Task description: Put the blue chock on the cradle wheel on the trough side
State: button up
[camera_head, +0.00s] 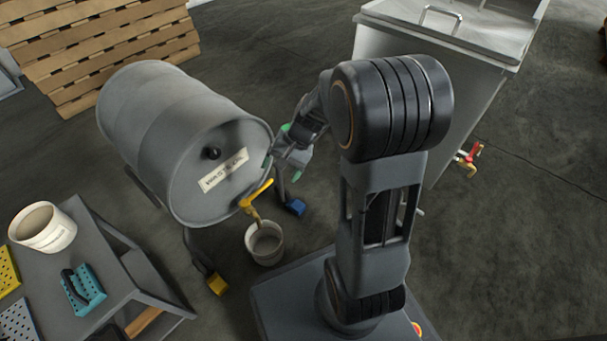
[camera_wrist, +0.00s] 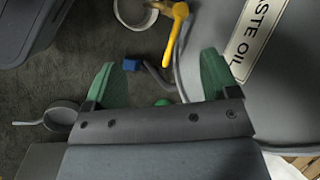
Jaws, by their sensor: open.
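A small blue block (camera_head: 296,207), which looks like the blue chock, is on the floor at the lower end of the drum cradle's right leg (camera_head: 281,186). It also shows in the wrist view (camera_wrist: 131,65), left of centre. I cannot tell whether it touches a wheel; no wheel shows clearly. A yellow block (camera_head: 217,284) is at the cradle's left leg. The grey drum (camera_head: 150,120) lies on the cradle. My gripper (camera_head: 282,169) is open and empty beside the drum's front face, above the blue block in the picture. Its green fingers (camera_wrist: 157,75) are wide apart.
The drum's yellow tap (camera_head: 257,193) juts out over a bucket (camera_head: 265,243). A large lidded trough (camera_head: 440,75) with a red-handled valve (camera_head: 468,159) stands right. A bench (camera_head: 125,250) at left holds a turquoise perforated piece (camera_head: 83,290) and a white pail (camera_head: 42,228). The right floor is clear.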

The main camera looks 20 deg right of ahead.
jog(key=s+d+r+n+t+h, duration=0.1)
jog(key=s+r+n+t+h, duration=0.1)
jog(key=s+r+n+h, duration=0.4)
jog(key=s+r, duration=0.2)
jog(key=s, duration=0.2)
jog(key=shift+s+d+n+t, duration=0.3)
jog(key=shift+d+n+t, duration=0.1)
